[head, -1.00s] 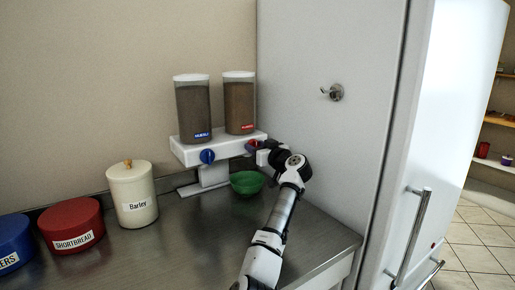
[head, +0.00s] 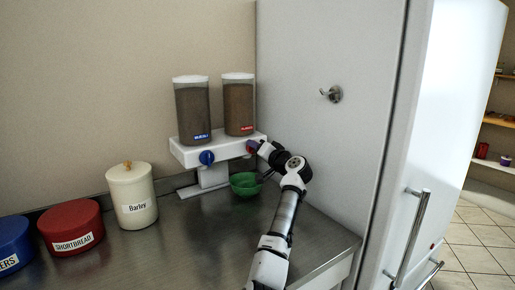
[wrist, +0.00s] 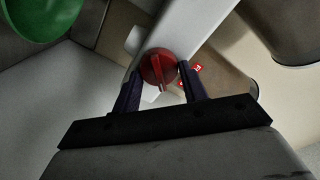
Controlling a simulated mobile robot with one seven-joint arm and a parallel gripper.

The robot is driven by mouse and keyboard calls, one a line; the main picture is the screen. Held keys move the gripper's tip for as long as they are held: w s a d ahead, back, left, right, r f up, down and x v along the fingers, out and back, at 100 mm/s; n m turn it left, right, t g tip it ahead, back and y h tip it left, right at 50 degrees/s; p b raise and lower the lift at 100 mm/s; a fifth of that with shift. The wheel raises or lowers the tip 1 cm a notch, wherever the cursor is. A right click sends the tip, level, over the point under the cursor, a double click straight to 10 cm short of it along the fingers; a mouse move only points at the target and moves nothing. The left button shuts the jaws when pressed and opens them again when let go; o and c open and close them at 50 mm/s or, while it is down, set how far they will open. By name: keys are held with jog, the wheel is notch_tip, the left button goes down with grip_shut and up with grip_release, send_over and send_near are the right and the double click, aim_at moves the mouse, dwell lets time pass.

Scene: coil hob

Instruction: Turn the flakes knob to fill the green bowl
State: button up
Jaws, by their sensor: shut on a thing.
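A white dispenser stand (head: 225,150) holds two clear canisters with white lids. The right canister (head: 239,107) has a red label and the left one (head: 193,112) a blue label. The flakes knob (head: 252,146) is red, under the right canister; in the wrist view the knob (wrist: 158,66) shows its raised ridge between my fingers. My gripper (wrist: 160,78) is shut on this knob; in the head view the gripper (head: 260,149) reaches it from the right. The green bowl (head: 244,190) stands on the counter below the knob; its contents cannot be made out.
A blue knob (head: 207,157) sits under the left canister. A cream Barley jar (head: 132,197), a red shortbread tin (head: 70,230) and a blue tin (head: 12,245) stand to the left on the steel counter (head: 190,245). A tall white cabinet side (head: 320,140) bounds the right.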

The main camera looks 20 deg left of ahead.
jog(key=shift+m+p, duration=1.95)
jog(key=shift+m, duration=2.45)
jog(key=shift+f, duration=0.1)
jog(key=o, duration=0.9)
jog(key=shift+o, duration=0.2)
jog(key=b+v, duration=0.4)
jog(key=v, duration=0.9)
jog(key=shift+s+d, duration=0.2)
jog(key=shift+d, duration=0.1)
